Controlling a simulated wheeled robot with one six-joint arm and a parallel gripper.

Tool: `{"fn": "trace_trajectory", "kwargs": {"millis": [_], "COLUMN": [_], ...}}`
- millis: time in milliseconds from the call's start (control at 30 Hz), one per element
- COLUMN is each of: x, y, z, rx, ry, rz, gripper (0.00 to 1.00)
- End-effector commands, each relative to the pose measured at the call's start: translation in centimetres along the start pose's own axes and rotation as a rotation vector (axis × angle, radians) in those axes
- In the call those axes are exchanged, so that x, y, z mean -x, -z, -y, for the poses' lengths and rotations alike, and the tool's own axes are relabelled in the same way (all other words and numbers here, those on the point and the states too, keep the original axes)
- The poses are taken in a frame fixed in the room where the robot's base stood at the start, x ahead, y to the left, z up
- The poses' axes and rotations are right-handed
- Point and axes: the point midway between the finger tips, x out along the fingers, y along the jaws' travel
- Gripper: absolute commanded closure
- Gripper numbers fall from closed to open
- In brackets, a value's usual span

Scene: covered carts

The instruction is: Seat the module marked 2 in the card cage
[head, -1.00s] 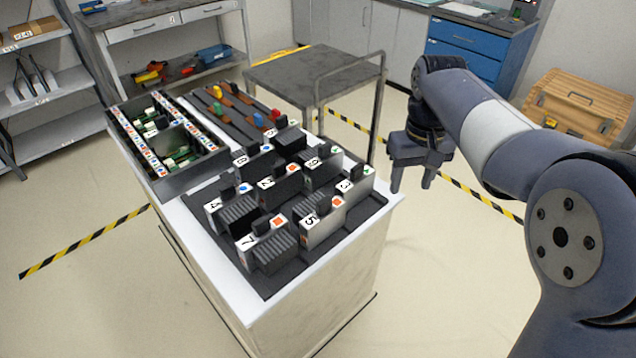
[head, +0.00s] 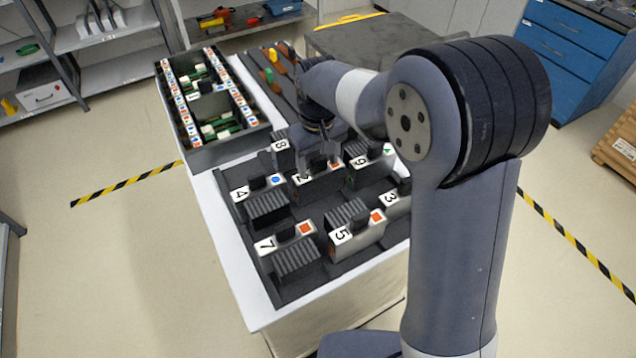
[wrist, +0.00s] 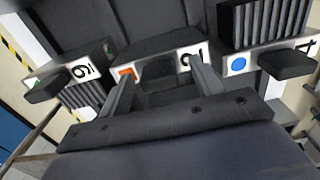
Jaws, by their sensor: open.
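The module marked 2 (head: 320,178) stands in the black tray, its white label with an orange square partly hidden by my gripper. In the wrist view the module's label (wrist: 151,68) shows the orange square and part of the digit. My gripper (wrist: 163,82) is open, with one finger on each side of the module's dark handle; contact cannot be told. In the head view my gripper (head: 318,150) is directly over this module. The card cage (head: 225,154) is a dark open box at the back left, with marked rails and some green boards inside.
The black tray (head: 268,278) also holds modules marked 4 (head: 258,187), 7 (head: 285,240), 5 (head: 355,230), 3, 8 and 9 (head: 365,160), close around my gripper. A rack with coloured-handled tools (head: 270,75) lies beside the cage. A grey cart (head: 355,42) stands behind.

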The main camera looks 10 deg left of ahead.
Motion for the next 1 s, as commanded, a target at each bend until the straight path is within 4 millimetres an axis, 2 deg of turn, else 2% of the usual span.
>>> {"fn": "trace_trajectory", "kwargs": {"millis": [267,1000], "x": [-0.38,-0.35], "y": [-0.01,0.0], "z": [0.0,-0.01], "rx": [0.0,0.0], "ry": [0.0,0.0], "rz": [-0.001,-0.001], "gripper": [0.38,0.99]}}
